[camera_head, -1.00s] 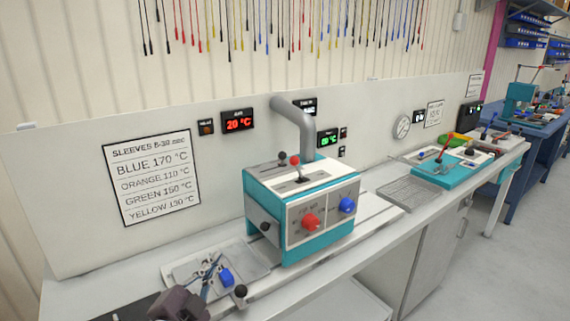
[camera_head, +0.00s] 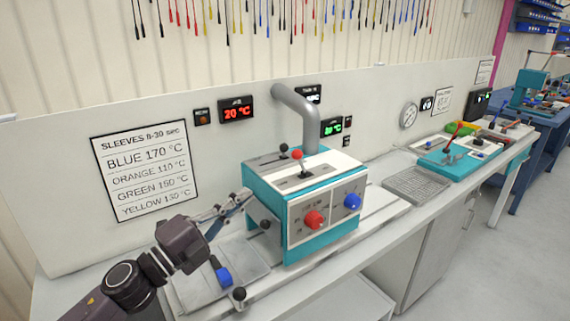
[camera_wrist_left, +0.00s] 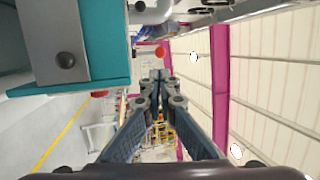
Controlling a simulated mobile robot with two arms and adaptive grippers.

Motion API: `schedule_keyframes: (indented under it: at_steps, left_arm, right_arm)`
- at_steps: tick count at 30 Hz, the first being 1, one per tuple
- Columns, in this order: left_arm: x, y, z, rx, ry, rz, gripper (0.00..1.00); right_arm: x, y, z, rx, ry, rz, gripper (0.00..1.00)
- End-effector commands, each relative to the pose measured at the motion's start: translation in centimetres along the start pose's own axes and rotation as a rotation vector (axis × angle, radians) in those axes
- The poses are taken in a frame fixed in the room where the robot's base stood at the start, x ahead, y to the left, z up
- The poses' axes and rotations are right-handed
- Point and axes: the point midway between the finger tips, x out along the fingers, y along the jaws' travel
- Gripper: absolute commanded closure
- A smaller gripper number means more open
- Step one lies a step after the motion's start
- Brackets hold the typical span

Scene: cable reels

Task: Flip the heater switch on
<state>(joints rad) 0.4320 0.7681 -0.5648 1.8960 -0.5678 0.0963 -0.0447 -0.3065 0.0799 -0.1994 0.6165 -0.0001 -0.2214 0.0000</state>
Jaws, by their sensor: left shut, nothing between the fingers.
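The heater (camera_head: 300,212) is a teal and white box on the bench. Its front has a red knob (camera_head: 314,219) and a blue knob (camera_head: 352,202). A red-tipped lever (camera_head: 298,156) and a black-tipped lever (camera_head: 283,148) stand on its top. A black ball knob (camera_head: 265,224) sticks out of its left side. I cannot tell which control is the heater switch. My left gripper (camera_head: 246,196) is shut and empty at the heater's upper left edge; contact is unclear. In the left wrist view its closed fingers (camera_wrist_left: 160,76) show right of the heater's teal side (camera_wrist_left: 108,42). My right gripper is not in view.
A bent grey pipe (camera_head: 301,112) rises behind the heater. A wire rack (camera_head: 416,186) lies to the right.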

Motion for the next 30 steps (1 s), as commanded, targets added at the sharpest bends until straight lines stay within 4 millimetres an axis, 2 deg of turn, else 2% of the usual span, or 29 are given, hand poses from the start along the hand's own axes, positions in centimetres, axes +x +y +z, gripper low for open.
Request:
schedule_keyframes:
  at_steps: [5,15,18,24,30]
  left_arm:
    - [2.5,-0.6,-0.1,0.0,0.001,-0.004,1.0]
    - [9.8,-0.5,-0.1,-0.002,0.001,-0.003,1.0]
    - [11.4,-0.4,-0.1,-0.003,0.0,-0.001,1.0]
    - [13.3,-0.2,-0.1,-0.001,0.0,-0.001,1.0]
    - [13.8,-0.1,0.0,0.0,0.0,-0.001,1.0]
  right_arm:
    - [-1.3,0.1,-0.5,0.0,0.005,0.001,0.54]
    - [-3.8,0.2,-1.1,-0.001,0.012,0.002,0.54]
    - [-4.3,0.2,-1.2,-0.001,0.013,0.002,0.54]
    - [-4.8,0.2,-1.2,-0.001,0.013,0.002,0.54]
    - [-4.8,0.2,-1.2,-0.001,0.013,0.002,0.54]
